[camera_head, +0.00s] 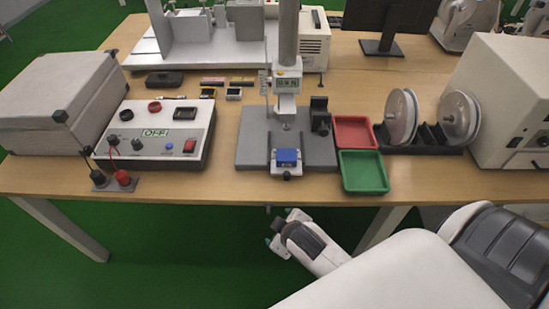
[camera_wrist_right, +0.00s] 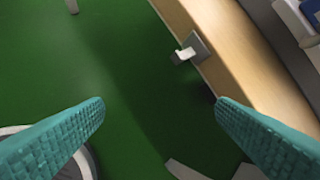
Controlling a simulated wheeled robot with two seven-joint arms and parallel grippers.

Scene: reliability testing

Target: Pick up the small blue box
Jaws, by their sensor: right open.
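The small blue box (camera_head: 287,157) sits on a small holder at the front of the grey press stand's base (camera_head: 252,152), below the press head (camera_head: 286,98). My right gripper (camera_head: 272,228) is in front of and below the table's front edge, apart from the box. In the right wrist view its two teal fingers are wide apart (camera_wrist_right: 160,104), with nothing but green floor between them. The box cannot be made out for certain in the wrist view. My left gripper is not in view.
The table's front edge (camera_wrist_right: 222,62) lies between my right gripper and the box. A red tray (camera_head: 353,131) and a green tray (camera_head: 364,172) stand right of the stand. A control box (camera_head: 160,130) stands left. Reels (camera_head: 402,116) and a white machine (camera_head: 508,100) stand right.

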